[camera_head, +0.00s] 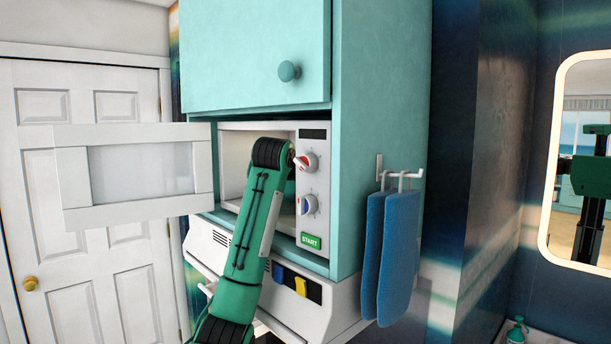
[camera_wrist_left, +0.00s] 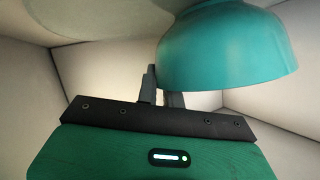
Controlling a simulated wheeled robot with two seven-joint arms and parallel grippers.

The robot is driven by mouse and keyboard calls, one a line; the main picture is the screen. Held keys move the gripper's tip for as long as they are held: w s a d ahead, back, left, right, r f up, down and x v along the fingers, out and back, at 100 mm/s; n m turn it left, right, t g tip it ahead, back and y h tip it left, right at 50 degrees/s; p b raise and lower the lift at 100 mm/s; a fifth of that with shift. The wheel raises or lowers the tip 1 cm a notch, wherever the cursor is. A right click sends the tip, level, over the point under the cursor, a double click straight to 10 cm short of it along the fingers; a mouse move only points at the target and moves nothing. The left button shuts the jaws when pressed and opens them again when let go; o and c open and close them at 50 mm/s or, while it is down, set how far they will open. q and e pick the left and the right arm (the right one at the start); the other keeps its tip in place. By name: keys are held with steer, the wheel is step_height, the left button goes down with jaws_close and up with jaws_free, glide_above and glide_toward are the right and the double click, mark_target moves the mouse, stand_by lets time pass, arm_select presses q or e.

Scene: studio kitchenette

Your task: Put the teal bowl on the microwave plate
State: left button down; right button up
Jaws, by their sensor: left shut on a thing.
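The teal bowl (camera_wrist_left: 225,50) is in the left wrist view, upper right, inside the microwave's pale cavity. My left gripper (camera_wrist_left: 160,88) is shut on the bowl at its rim. The pale round microwave plate (camera_wrist_left: 95,15) shows at the top of that view, beside the bowl's base; whether they touch I cannot tell. In the head view the microwave (camera_head: 313,190) stands open and my left arm reaches into it, hiding much of the opening. The bowl, plate and left gripper are hidden there. My right gripper is not in view.
The open microwave door (camera_head: 140,170) sticks out to the left. The control panel (camera_head: 312,190) borders the opening on the right. A teal cabinet (camera_head: 250,50) is above. Blue cloths (camera_head: 385,255) hang on the right side.

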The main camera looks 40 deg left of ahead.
arm_select(q)
steer(key=c, duration=1.7)
jaws_free()
steer(key=shift+o, duration=0.8)
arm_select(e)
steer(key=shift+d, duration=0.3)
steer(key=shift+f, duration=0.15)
